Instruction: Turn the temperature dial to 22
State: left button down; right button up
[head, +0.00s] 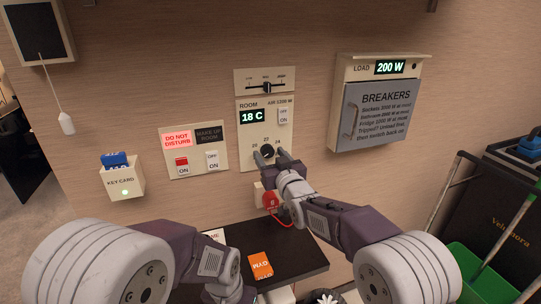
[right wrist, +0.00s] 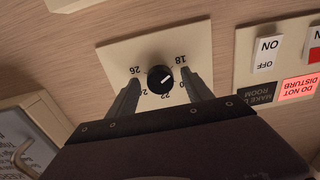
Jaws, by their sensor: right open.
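The temperature dial (head: 267,150) is a small round black knob low on the cream ROOM panel (head: 247,134), whose green display (head: 252,116) reads 18 C. In the right wrist view the dial (right wrist: 160,79) appears upside down, with its white mark pointing to the upper right, on the side of the 18 label. My right gripper (head: 270,157) is open, with one finger on each side of the dial; the fingers (right wrist: 162,78) appear apart from the knob in the wrist view. My left gripper is low at the bottom edge of the head view, mostly cut off.
A switch panel (head: 199,168) and a key card holder (head: 122,181) are to the left. A breaker box (head: 375,110) juts out at the right. A red-tagged plug (head: 271,200) is below the dial, above a black shelf (head: 289,247) with an orange packet (head: 260,266).

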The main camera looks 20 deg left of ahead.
grip_shut()
